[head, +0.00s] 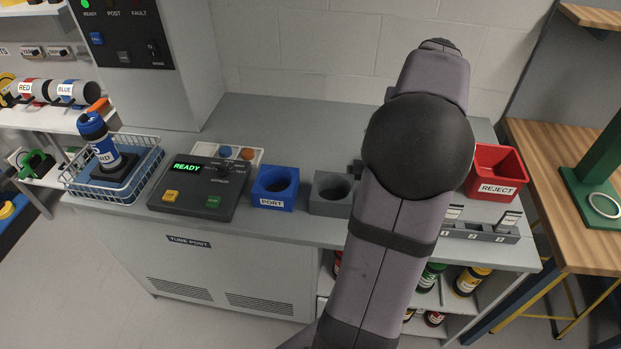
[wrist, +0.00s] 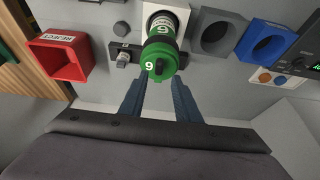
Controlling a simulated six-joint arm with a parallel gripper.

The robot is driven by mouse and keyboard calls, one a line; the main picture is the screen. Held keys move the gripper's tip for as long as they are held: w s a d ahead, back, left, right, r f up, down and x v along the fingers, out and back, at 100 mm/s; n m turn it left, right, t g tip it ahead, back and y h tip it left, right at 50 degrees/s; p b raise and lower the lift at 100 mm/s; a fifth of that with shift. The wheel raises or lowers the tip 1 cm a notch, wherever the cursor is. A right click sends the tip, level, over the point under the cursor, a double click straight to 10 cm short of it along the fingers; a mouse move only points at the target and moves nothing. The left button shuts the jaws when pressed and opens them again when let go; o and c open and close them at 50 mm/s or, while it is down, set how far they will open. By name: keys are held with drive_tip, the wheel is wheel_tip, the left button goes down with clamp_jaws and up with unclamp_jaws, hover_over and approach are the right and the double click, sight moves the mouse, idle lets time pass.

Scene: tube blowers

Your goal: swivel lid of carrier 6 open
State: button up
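Carrier 6 (wrist: 164,22) shows in the wrist view as an upright tube with a white label and a green end cap. Its green lid (wrist: 159,62) bears a white 6 and a dark piece on top, and appears to sit on the tube. My gripper (wrist: 158,84) is open, with its two dark blue fingers apart, one toward each side of the lid. I cannot tell whether either finger touches it. In the head view, my arm hides the carrier and the gripper.
The grey holder (head: 330,194) and blue port block (head: 274,188) stand beside the carrier's spot. A red reject bin (head: 495,172) and a numbered rack (head: 480,233) lie to the right. The control panel (head: 203,188) and wire basket (head: 117,170) are left. The rear counter is clear.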

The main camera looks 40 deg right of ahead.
drive_tip(key=b+v, duration=0.1)
drive_tip(key=v, duration=0.4)
drive_tip(key=w+a+f+n, duration=0.1)
drive_tip(key=w+a+f, duration=0.2)
drive_tip(key=a, duration=0.3)
drive_tip(key=w+a+f+n+y, duration=0.1)
drive_tip(key=w+a+f, duration=0.2)
drive_tip(key=a+f, duration=0.2)
drive_tip(key=w+a+f+n, duration=0.2)
drive_tip(key=w+a+f, duration=0.1)
drive_tip(key=a, duration=0.6)
drive_tip(key=shift+f+y, duration=0.4)
drive_tip(key=shift+f, duration=0.5)
drive_tip(key=shift+w, duration=0.1)
drive_tip(key=s+d+r+m+h+p, duration=0.1)
drive_tip(key=s+d+r+m, duration=0.1)
drive_tip(key=s+d+r, duration=0.6)
drive_tip(key=s+d+r+m+h+p, duration=0.1)
drive_tip(key=s+d+r, duration=0.3)
drive_tip(key=d, duration=0.8)
drive_tip(key=shift+w+d+f+p, duration=0.3)
drive_tip(key=shift+w+f, duration=0.3)
drive_tip(key=shift+f, duration=0.4)
drive_tip(key=shift+w+d+f+p, duration=0.2)
drive_tip(key=shift+w+f+p, duration=0.3)
drive_tip(key=shift+f, duration=0.55)
drive_tip(key=shift+w+d+f+p, duration=0.25)
drive_tip(key=shift+w+f, duration=0.5)
drive_tip(key=shift+f, duration=0.25)
